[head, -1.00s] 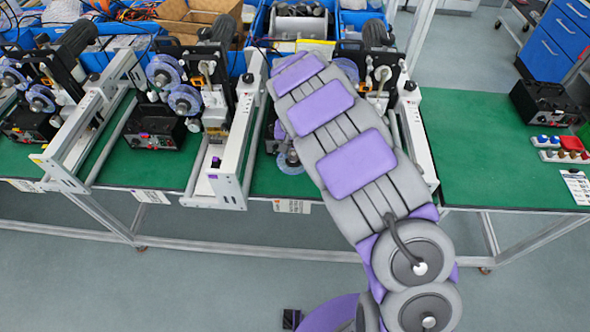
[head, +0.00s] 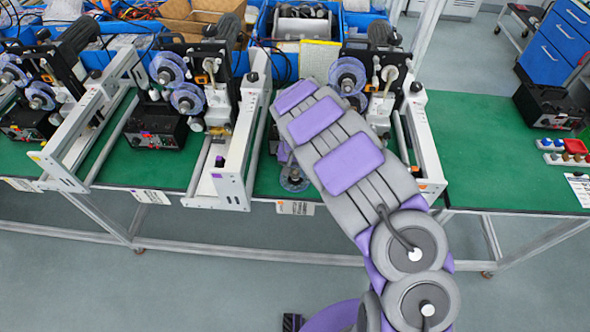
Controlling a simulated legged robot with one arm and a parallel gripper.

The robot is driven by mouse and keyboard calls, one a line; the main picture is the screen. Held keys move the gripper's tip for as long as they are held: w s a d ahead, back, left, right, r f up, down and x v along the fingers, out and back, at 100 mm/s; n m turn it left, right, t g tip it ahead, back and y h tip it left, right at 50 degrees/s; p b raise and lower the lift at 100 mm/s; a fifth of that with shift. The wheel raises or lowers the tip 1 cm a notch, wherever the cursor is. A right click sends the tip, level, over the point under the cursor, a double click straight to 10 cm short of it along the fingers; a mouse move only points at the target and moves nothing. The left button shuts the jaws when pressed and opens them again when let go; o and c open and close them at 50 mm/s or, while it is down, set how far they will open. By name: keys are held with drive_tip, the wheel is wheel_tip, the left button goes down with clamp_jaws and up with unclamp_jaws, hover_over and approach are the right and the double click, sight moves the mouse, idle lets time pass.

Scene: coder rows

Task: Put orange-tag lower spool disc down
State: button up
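A clear bluish spool disc (head: 294,180) with a grey hub shows low at the front of the green bench, below the end of my arm. My gripper (head: 284,154) shows only as a small purple and grey part just above the disc; my arm hides the rest. I cannot tell whether its fingers are open or shut, or whether the disc touches the bench. The right coder (head: 388,88) has an upper spool disc (head: 347,74) on it; its lower spool position is partly hidden by my arm. A label with an orange mark (head: 294,208) hangs on the bench edge.
Two more coders with spool discs stand to the left, the nearer one (head: 187,98) beside a white frame (head: 232,165). White rails flank my arm closely. Blue bins (head: 285,62) line the back.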

sight(297, 172)
drive_tip(key=o, duration=0.3)
drive_tip(key=shift+d, duration=0.2)
drive_tip(key=shift+d+r, duration=0.1)
drive_tip(key=shift+d, duration=0.3)
drive_tip(key=shift+a+r, duration=0.1)
drive_tip(key=shift+r, duration=0.25)
wheel_tip(297, 172, up, 11)
drive_tip(key=p, duration=0.2)
drive_tip(key=shift+r, duration=0.2)
drive_tip(key=s+d+r+m, duration=0.2)
drive_tip(key=s+d+r, duration=1)
drive_tip(key=d, duration=0.1)
drive_tip(key=s+d+r+n+g, duration=0.1)
drive_tip(key=s, duration=1.3)
drive_tip(key=s+d+r+n, duration=0.1)
drive_tip(key=s+d+r, duration=0.1)
drive_tip(key=s, duration=1.1)
drive_tip(key=shift+s+g, duration=0.35)
drive_tip(key=shift+g, duration=0.05)
